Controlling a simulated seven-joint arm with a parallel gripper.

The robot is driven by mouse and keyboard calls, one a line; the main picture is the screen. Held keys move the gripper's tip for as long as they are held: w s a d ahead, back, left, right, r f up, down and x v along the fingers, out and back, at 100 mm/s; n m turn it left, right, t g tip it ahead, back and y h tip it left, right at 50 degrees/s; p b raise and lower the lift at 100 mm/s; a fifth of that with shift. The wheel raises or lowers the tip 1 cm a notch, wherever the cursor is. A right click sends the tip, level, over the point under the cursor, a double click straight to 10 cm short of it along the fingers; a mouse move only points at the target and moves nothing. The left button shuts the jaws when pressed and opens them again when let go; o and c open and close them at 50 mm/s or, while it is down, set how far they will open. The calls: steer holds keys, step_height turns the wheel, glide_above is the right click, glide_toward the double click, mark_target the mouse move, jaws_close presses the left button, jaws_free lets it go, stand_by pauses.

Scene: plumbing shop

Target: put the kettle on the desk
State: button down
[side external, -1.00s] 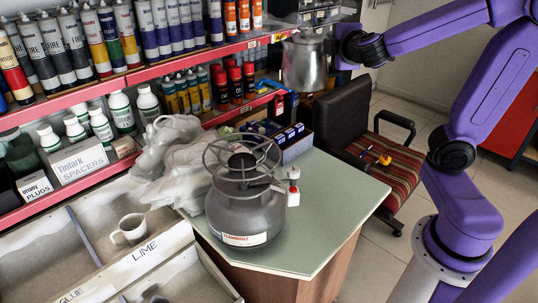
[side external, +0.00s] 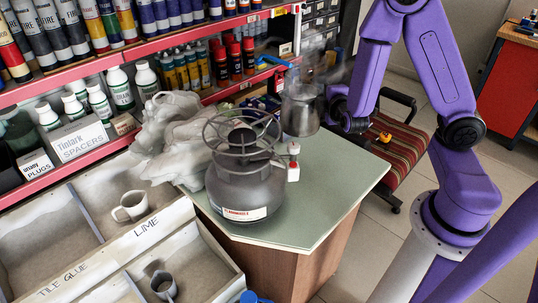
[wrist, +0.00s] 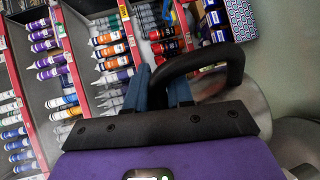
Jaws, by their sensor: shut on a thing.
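A silver metal kettle (side external: 299,112) is at the back right part of the green-topped desk (side external: 325,170) in the side view. It looks upright; I cannot tell whether its base touches the desk top. My gripper (side external: 329,108) is at the kettle's right side. In the wrist view my gripper's blue fingers (wrist: 160,88) are shut on the kettle's black handle (wrist: 205,57), and the shiny body (wrist: 235,100) shows partly behind my gripper.
A grey gas canister (side external: 244,178) with a ring burner stands mid-desk, left of the kettle. Pale wrapped bundles (side external: 175,140) lie behind it. Shelves of bottles (side external: 118,90) rise at the back left. A striped chair (side external: 405,145) is at the right. The desk's front right is clear.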

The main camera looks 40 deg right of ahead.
step_height(320, 180, down, 8)
steer(key=shift+w+d+f, duration=0.65)
steer(key=shift+w+f, duration=1.5)
steer(key=shift+w, duration=0.1)
steer(key=shift+w+d+f, duration=0.6)
steer(key=shift+w+f, duration=1.6)
steer(key=shift+w, duration=0.1)
steer(key=shift+w+d+f, duration=0.65)
steer(key=shift+w+f, duration=1.5)
steer(key=shift+w, duration=0.1)
steer(key=c, duration=1)
jaws_free()
steer(key=shift+f, duration=0.1)
